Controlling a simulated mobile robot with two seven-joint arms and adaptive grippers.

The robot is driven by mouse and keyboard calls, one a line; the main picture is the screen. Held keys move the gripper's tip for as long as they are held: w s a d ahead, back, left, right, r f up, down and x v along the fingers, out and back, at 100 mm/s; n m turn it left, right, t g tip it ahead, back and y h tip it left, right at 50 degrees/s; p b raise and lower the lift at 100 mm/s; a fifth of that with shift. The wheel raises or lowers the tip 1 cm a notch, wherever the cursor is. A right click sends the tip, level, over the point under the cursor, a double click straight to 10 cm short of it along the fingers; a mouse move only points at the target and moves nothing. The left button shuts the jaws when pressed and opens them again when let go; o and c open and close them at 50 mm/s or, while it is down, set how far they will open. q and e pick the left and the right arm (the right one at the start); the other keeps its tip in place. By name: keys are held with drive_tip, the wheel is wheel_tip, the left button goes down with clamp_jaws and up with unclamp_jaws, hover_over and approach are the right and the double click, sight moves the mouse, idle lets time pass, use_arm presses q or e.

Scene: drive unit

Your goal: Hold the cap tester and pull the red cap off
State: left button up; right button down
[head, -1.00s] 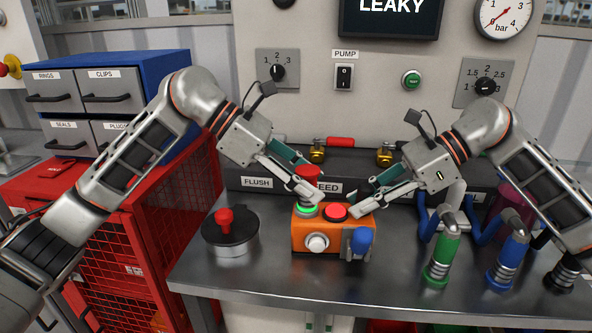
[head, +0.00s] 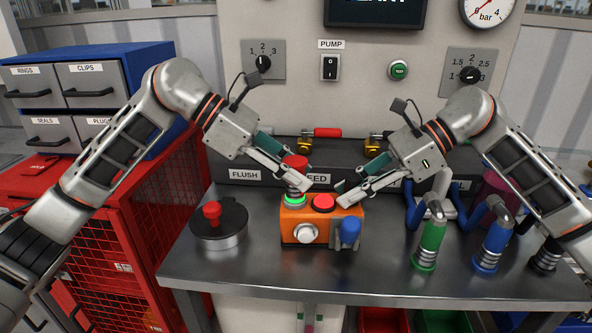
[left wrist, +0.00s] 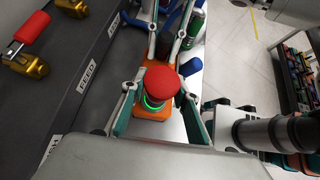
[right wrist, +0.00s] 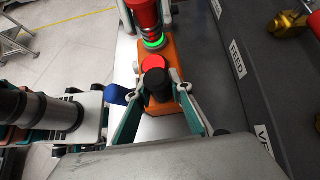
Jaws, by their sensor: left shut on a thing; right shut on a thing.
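The cap tester (head: 290,224) is an orange box on the steel bench, with a green-lit ring (head: 294,199), a red button (head: 323,202) and a white knob (head: 306,233). The red cap (head: 295,162) stands upright above the green ring; a finger partly hides its lower part. It also shows in the left wrist view (left wrist: 160,84). My left gripper (head: 306,186) is shut on the red cap, its fingers on either side. My right gripper (head: 342,199) is shut on the tester's right end. In the right wrist view, a black round part (right wrist: 157,80) lies between its fingers.
A dark round pot with a red knob (head: 212,212) stands left of the tester. A blue cap (head: 350,230) is at the tester's front right. Green (head: 429,240) and blue (head: 492,245) fittings stand to the right. The dark FLUSH/FEED manifold (head: 270,174) is close behind.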

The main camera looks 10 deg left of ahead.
use_arm(q)
drive_tip(key=shift+r, duration=0.75)
idle(0.8)
drive_tip(key=shift+r, duration=2.25)
use_arm(e)
drive_tip(key=c, duration=1.7)
unclamp_jaws()
